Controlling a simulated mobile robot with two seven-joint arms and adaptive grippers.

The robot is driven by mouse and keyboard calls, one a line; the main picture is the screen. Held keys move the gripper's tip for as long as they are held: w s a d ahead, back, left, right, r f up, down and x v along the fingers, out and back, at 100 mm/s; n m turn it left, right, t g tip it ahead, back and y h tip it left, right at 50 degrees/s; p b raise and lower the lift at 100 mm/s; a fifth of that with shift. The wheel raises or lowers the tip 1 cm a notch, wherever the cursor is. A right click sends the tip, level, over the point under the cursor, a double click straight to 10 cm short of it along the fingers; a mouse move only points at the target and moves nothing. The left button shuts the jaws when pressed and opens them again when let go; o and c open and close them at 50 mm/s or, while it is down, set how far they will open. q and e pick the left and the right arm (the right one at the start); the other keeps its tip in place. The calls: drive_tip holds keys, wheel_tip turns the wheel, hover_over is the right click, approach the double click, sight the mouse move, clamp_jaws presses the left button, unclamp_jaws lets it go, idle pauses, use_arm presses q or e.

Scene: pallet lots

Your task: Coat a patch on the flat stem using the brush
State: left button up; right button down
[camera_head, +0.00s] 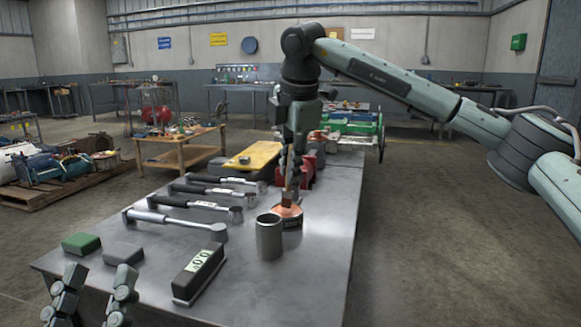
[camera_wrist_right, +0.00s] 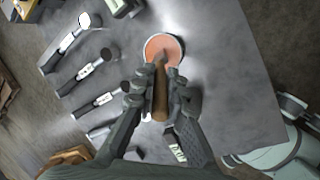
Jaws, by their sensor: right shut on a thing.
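The brush (camera_head: 287,197) is brown and points down at the can's mouth. In the right wrist view, the brush handle (camera_wrist_right: 160,95) lies between the fingers (camera_wrist_right: 160,85) and its far end overlaps the can's orange contents (camera_wrist_right: 164,47). I cannot tell how deep the tip sits. My left gripper (camera_head: 92,292) is open and empty at the table's near left corner. I cannot tell which thing is the flat stem.
A grey metal cup (camera_head: 269,238) stands just in front of the can. Several long-handled tools (camera_head: 178,219) lie to the left. A black box with a display (camera_head: 199,272), green block (camera_head: 81,243) and grey block (camera_head: 123,254) are nearer. The table's front right (camera_head: 310,290) is clear.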

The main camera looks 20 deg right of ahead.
drive_tip(key=shift+r+p, duration=1.95)
drive_tip(key=shift+r, duration=1.4)
drive_tip(key=shift+f, duration=0.1)
